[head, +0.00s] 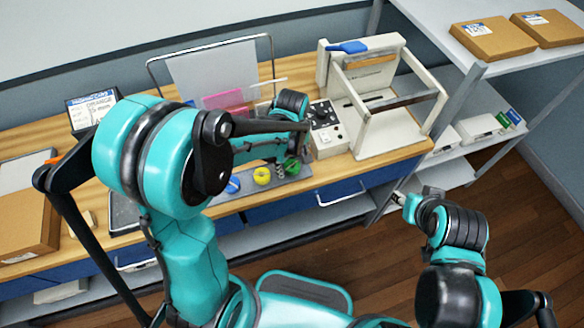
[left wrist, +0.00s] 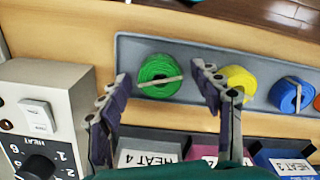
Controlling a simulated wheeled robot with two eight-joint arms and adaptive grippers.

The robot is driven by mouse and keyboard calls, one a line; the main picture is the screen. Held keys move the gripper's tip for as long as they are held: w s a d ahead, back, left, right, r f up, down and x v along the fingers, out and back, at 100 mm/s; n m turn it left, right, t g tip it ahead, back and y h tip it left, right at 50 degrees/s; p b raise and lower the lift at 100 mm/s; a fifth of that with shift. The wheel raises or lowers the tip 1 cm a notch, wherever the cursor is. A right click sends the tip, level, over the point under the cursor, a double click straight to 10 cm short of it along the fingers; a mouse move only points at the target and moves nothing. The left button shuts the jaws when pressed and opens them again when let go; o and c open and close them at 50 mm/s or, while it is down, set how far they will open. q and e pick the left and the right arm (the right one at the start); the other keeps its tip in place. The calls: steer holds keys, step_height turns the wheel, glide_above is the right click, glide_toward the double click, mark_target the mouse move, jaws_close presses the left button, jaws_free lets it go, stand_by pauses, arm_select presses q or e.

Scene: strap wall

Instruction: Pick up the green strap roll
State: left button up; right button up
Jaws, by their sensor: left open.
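The green strap roll (left wrist: 158,70) lies in the grey tray (left wrist: 200,107), with a pale band across it. In the left wrist view it appears between the tips of my left gripper (left wrist: 163,82), whose two fingers are spread and hold nothing. The fingers do not visibly touch the roll. In the head view the green roll (head: 292,166) is at the tray's right end, partly covered by my left gripper. My right gripper (head: 402,199) is away from the bench at the right, and its jaw gap is too small to make out.
A yellow roll (left wrist: 237,84) sits close beside the left gripper's right finger, with a blue roll (left wrist: 290,95) beyond. A heat control box (head: 325,128) and a white frame machine (head: 385,100) stand right of the tray. Labelled bins (left wrist: 148,158) line its other side.

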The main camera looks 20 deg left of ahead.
arm_select(q)
steer(key=c, duration=1.1)
steer(key=shift+c, duration=0.3)
